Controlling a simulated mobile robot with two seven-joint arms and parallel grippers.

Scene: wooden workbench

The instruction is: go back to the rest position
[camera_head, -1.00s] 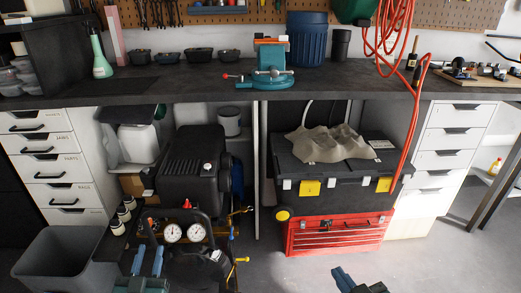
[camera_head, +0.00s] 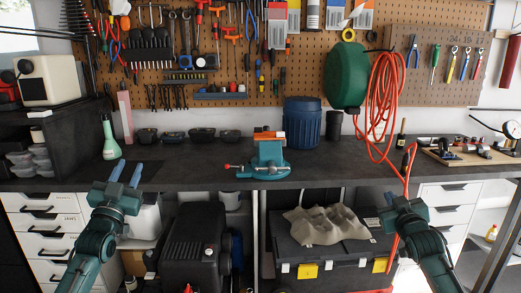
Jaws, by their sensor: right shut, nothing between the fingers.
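My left gripper (camera_head: 126,174) is raised in front of the left part of the workbench, its two blue fingers pointing up and apart with a gap between them. Nothing shows between them. My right gripper (camera_head: 398,200) is raised in front of the right part of the bench, below its front edge in the picture. Its fingers are together and hold nothing. The dark workbench (camera_head: 215,178) runs across the view behind both grippers.
A teal vise (camera_head: 268,160) stands at mid-bench near the front edge. A red hose (camera_head: 385,100) hangs from a green reel (camera_head: 347,76), with its end dangling close to my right gripper. A green bottle (camera_head: 110,140) stands at left. A black toolbox (camera_head: 330,258) and compressor (camera_head: 195,250) sit below.

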